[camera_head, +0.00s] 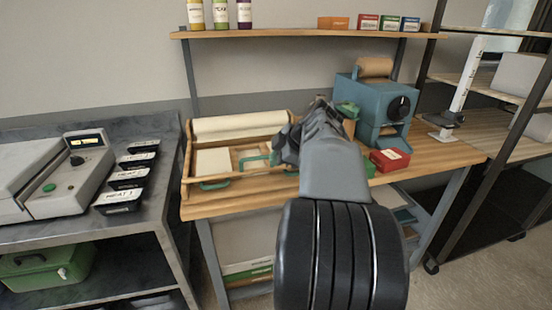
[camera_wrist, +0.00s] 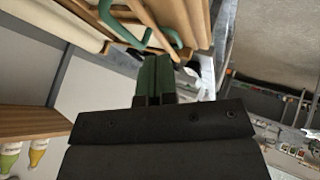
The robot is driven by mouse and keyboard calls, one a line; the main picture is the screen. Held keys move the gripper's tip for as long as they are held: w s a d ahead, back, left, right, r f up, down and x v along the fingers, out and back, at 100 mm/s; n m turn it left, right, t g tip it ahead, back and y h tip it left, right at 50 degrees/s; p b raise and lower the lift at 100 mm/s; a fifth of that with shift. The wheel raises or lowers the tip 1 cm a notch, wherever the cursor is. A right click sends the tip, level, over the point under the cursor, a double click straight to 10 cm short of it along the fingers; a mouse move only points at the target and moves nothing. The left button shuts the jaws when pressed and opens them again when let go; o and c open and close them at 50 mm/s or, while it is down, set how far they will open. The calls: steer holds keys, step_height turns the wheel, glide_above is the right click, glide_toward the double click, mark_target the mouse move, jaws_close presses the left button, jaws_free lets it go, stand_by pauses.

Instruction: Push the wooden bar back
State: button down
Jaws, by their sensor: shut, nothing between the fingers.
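A wooden tray unit (camera_head: 184,165) with a pale paper roll (camera_head: 238,125) and green handles stands on the left of the workbench. A thin wooden bar (camera_head: 235,139) runs along the front of the roll. The wrist view shows wooden rails (camera_wrist: 150,25) and a green handle (camera_wrist: 112,18) beyond my gripper, but which rail is the bar I cannot tell. My gripper (camera_wrist: 153,60) has its dark green fingers shut together and empty, apart from the rails. In the head view my arm covers the right end of the tray unit and the fingertips cannot be made out clearly.
A blue machine (camera_head: 376,96) with a black knob stands right of my arm. A red box (camera_head: 390,159) lies before it. A shelf (camera_head: 290,33) with bottles and small boxes hangs above. Black labelled trays (camera_head: 127,180) lie on the left counter.

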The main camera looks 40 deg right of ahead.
steer(key=w+f+p, duration=0.1)
steer(key=w+f, duration=0.3)
steer(key=w, duration=0.4)
steer(key=shift+d+f, duration=0.3)
steer(key=shift+f, duration=0.05)
